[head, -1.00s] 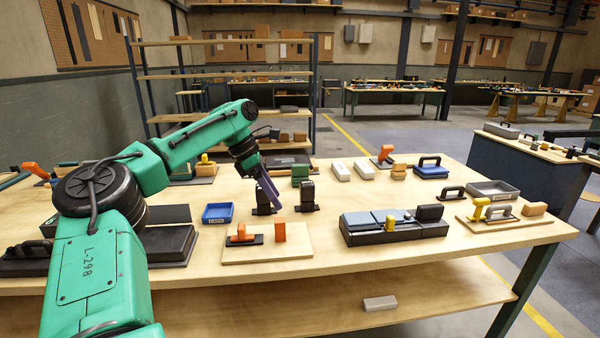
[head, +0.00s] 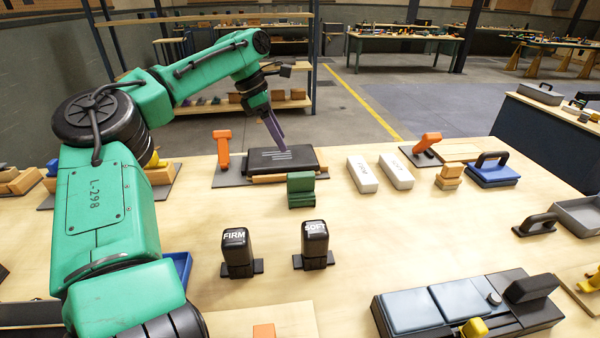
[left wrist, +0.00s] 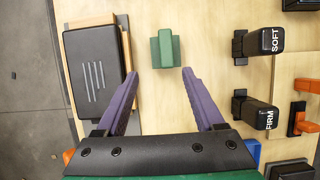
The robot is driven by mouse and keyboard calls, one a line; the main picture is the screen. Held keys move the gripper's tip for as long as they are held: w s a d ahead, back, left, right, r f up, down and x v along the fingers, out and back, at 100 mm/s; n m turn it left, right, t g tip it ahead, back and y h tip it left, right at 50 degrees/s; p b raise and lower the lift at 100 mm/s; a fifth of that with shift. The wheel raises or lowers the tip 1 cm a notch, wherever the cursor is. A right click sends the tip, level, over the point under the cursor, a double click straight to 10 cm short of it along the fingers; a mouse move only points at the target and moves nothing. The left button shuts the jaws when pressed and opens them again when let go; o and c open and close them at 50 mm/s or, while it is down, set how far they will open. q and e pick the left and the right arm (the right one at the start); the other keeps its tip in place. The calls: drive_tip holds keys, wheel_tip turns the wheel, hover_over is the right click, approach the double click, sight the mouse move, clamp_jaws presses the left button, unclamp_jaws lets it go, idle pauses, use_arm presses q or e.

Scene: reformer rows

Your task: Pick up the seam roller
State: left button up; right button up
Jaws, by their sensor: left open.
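I cannot tell for sure which item is the seam roller. A small green block-shaped tool (head: 301,190) stands on the table beyond the two black blocks; in the left wrist view the green tool (left wrist: 165,48) lies ahead, between the lines of my fingers. An upright orange-handled tool (head: 222,148) stands on a grey mat to its left, and another orange-handled tool (head: 428,142) stands further right. My left gripper (head: 281,146) is open and empty, with purple fingers over the black pad in the head view; its spread fingers (left wrist: 160,72) also show in the wrist view. My right gripper is not seen.
The black pad (head: 263,160) lies left of the green tool. Black blocks marked FIRM (head: 236,250) and SOFT (head: 315,242) stand nearer. Two white blocks (head: 362,175) and a blue-based handled tool (head: 493,172) are to the right. The table (head: 400,235) is bare between them.

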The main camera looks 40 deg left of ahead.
use_arm(q)
hover_over(299, 174)
drive_tip(key=s+a, duration=0.1)
drive_tip(key=s, duration=0.1)
wheel_tip(299, 174, down, 6)
drive_tip(key=shift+a+r+b, duration=0.1)
drive_tip(key=shift+r+b, duration=0.05)
drive_tip(key=shift+b, duration=0.15)
drive_tip(key=x, duration=0.7)
drive_tip(key=shift+w+a, duration=0.1)
drive_tip(key=shift+a, duration=0.05)
drive_tip(key=shift+w+f, duration=0.1)
drive_tip(key=shift+f, duration=0.15)
drive_tip(key=shift+w, duration=0.1)
drive_tip(key=c, duration=1)
clamp_jaws()
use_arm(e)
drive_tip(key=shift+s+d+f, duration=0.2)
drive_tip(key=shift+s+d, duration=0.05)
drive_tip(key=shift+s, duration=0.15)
